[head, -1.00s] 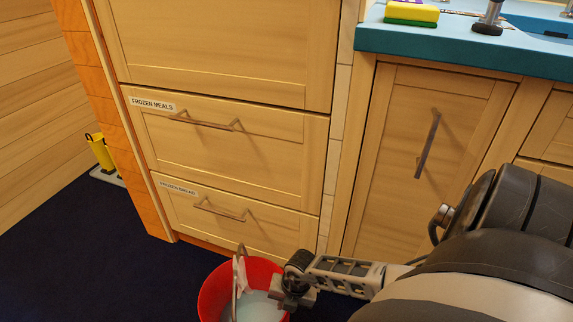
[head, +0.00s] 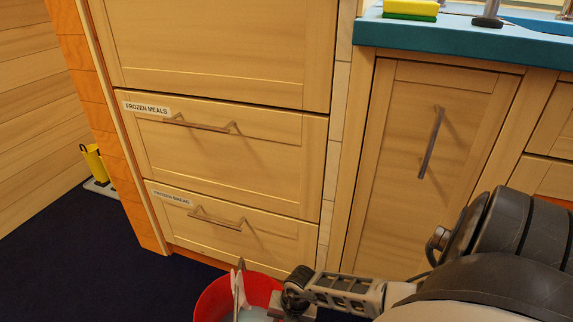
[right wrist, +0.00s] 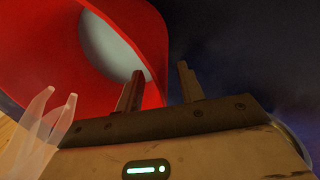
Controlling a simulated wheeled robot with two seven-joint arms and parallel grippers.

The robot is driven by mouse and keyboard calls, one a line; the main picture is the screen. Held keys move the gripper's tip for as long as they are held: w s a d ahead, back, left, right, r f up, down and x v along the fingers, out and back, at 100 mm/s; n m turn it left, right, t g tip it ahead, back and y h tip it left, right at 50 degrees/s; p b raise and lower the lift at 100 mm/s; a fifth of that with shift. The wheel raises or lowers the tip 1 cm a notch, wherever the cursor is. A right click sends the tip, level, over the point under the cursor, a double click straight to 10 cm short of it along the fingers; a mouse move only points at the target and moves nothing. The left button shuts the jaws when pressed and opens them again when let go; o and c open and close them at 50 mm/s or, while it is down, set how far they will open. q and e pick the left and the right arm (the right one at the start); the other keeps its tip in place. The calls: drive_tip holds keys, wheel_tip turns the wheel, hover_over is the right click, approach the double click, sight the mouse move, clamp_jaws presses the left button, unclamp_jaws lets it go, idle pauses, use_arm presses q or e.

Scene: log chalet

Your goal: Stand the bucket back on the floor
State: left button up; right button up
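The red bucket (head: 209,299) is at the bottom edge of the head view, in front of the lower drawers. In the right wrist view the bucket's red wall (right wrist: 112,88) fills the upper left. The right gripper's fingers (right wrist: 158,82) stand apart. One overlaps the red wall; a strip of dark floor shows between the wall and the other. My left gripper is not in view.
A pale, pinkish upright piece (head: 238,291) shows at the bucket; a pale glove-like shape (right wrist: 45,125) is in the right wrist view. Drawers (head: 215,160) and a cupboard door (head: 400,170) stand behind. Dark floor (head: 80,260) is free at left. A yellow object (head: 94,162) stands by the wall.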

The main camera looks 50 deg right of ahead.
drive_tip(key=shift+r, duration=0.15)
